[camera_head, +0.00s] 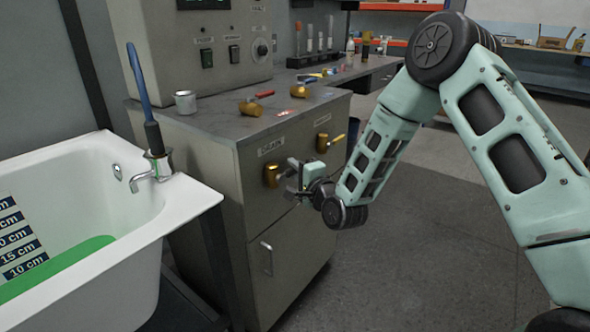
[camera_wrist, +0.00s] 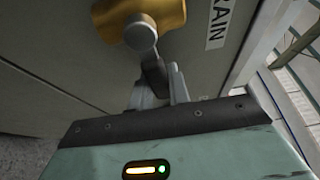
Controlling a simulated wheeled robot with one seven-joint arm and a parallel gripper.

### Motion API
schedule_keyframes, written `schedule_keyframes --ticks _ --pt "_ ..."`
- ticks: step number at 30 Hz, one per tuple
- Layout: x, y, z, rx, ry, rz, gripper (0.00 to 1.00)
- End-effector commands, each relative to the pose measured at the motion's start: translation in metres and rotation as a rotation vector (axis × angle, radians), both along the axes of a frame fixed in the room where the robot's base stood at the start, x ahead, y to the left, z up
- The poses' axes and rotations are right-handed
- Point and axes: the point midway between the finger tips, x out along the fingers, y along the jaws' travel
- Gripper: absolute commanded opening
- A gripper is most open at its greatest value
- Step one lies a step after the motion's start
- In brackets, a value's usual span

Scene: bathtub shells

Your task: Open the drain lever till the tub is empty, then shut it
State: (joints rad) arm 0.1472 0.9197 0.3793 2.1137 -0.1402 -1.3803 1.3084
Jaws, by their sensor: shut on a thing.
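The white tub (camera_head: 195,203) stands at the left in the head view. Green liquid (camera_head: 60,270) lies in it, and a scale board (camera_head: 18,235) with centimetre marks stands in the liquid. The brass drain valve (camera_head: 271,175) is on the front of the grey cabinet, under a DRAIN label (camera_head: 271,146). My gripper (camera_head: 291,180) is at this valve. In the wrist view the jaws (camera_wrist: 162,86) are shut on the dark drain lever (camera_wrist: 152,68), just below the brass body (camera_wrist: 170,14).
A second brass valve (camera_head: 322,143) with a yellow lever sits to the right on the cabinet front. The cabinet top (camera_head: 215,118) holds a metal cup (camera_head: 185,102), brass fittings and small tools. Floor at right is clear.

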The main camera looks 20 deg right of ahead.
Motion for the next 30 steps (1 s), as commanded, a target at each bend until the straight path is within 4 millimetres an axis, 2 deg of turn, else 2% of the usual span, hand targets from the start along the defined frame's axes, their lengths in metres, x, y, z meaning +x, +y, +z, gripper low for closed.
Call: schedule_keyframes --ticks 11,30 --pt "-0.001 0.000 -0.011 0.166 0.122 -0.002 0.00" --pt "-0.012 0.015 -0.043 0.659 0.477 -0.003 0.00"
